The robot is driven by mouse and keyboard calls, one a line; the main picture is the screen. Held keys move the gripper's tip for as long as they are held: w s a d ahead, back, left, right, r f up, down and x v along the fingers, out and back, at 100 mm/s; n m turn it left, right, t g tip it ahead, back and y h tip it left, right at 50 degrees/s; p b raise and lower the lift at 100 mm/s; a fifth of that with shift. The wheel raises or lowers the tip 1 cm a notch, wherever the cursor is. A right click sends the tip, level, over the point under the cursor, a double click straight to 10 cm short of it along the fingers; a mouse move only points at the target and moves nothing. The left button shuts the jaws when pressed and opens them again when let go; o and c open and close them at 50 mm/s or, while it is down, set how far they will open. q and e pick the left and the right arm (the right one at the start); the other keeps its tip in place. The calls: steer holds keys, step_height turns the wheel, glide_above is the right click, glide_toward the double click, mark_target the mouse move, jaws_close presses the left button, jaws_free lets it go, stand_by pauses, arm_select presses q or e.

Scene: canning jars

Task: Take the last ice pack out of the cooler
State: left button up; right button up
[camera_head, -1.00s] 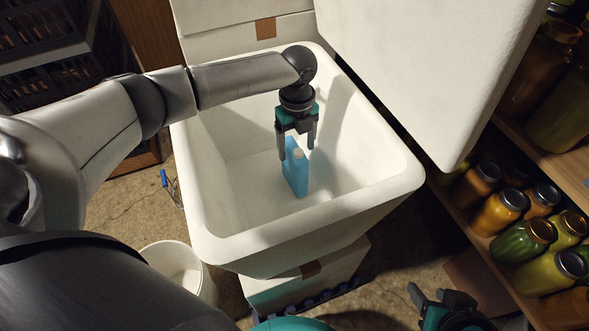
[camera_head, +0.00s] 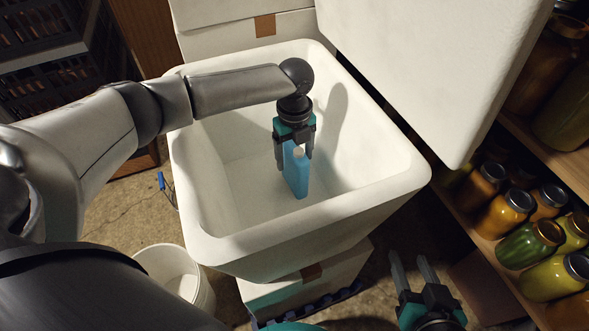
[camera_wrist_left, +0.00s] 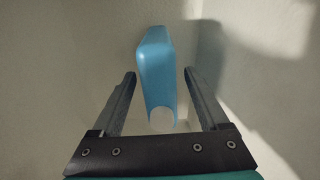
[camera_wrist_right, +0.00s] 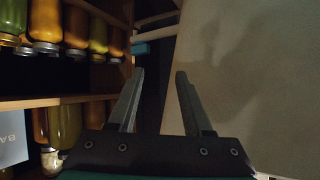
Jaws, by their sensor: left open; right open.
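A blue ice pack (camera_head: 297,175) with a white cap stands upright on the floor of the open white cooler (camera_head: 330,218). It also shows in the left wrist view (camera_wrist_left: 156,60), between and beyond the fingers. My left gripper (camera_head: 293,160) points down inside the cooler, open, with its fingers on either side of the pack's upper part. In the left wrist view a gap shows on both sides of the pack. My right gripper (camera_head: 412,270) is open and empty, outside the cooler at the lower right; its fingers also show in the right wrist view (camera_wrist_right: 160,85).
The cooler's white lid (camera_head: 430,70) stands open on the right. Shelves of filled jars (camera_head: 530,243) are at the far right. A white bucket (camera_head: 175,272) stands on the floor at the lower left. Dark crates (camera_head: 45,80) are at the upper left.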

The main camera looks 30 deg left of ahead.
arm_select(q)
steer(key=shift+f+b, duration=0.4)
steer(key=shift+f, duration=0.75)
arm_select(e)
steer(key=shift+a+r+t+y, duration=0.35)
steer(key=shift+a+t, duration=0.25)
steer(key=shift+t, duration=0.1)
steer(key=shift+a+r+t+y, duration=0.35)
steer(key=shift+a+t, duration=0.25)
steer(key=shift+t, duration=0.1)
steer(key=shift+w, duration=0.1)
arm_select(q)
jaws_close()
